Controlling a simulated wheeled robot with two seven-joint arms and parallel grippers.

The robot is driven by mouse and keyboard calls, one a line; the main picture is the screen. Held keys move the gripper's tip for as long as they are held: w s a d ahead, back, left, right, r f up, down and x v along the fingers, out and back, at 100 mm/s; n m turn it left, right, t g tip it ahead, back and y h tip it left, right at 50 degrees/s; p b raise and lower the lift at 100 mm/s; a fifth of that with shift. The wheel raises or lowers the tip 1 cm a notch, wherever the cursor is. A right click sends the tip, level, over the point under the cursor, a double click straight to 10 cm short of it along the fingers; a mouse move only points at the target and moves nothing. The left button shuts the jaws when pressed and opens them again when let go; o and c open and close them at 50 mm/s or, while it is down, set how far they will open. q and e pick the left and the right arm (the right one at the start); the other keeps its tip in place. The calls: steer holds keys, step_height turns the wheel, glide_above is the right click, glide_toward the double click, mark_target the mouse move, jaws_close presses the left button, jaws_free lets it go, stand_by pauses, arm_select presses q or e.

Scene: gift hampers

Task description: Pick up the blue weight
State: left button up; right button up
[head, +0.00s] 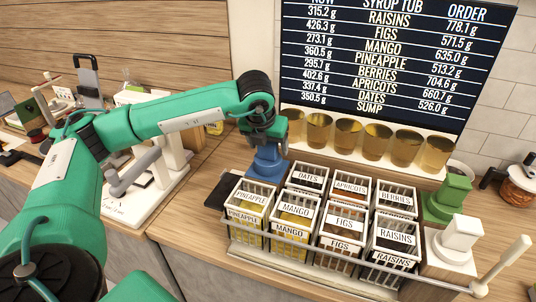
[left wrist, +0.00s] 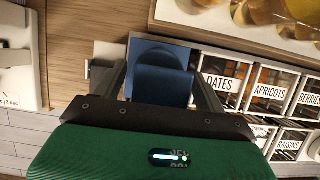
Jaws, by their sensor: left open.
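The blue weight (head: 268,165) stands on the counter just left of the basket rack in the head view. In the left wrist view the blue weight (left wrist: 160,80) shows between the fingers. My left gripper (head: 266,138) is directly above the weight, pointing down, with its fingertips around the weight's top. In the left wrist view my left gripper (left wrist: 165,78) is open, one finger on each side of the weight. I cannot tell whether the fingers touch it. My right gripper is not in view.
A wire rack (head: 310,246) of labelled fruit baskets stands right of the weight. A green weight (head: 448,198) and a white weight (head: 456,240) stand at the right. Syrup tubs (head: 348,135) line the back below the menu board (head: 390,60). A dark flat item (head: 222,190) lies left of the rack.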

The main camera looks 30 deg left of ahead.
arm_select(q)
steer(key=c, duration=1.3)
steer(key=shift+r, duration=0.2)
steer(key=shift+c, duration=0.8)
steer(key=shift+w, duration=0.1)
steer(key=shift+r, duration=0.35)
step_height(320, 180, up, 19)
steer(key=b, duration=0.4)
steer(key=shift+r, duration=0.1)
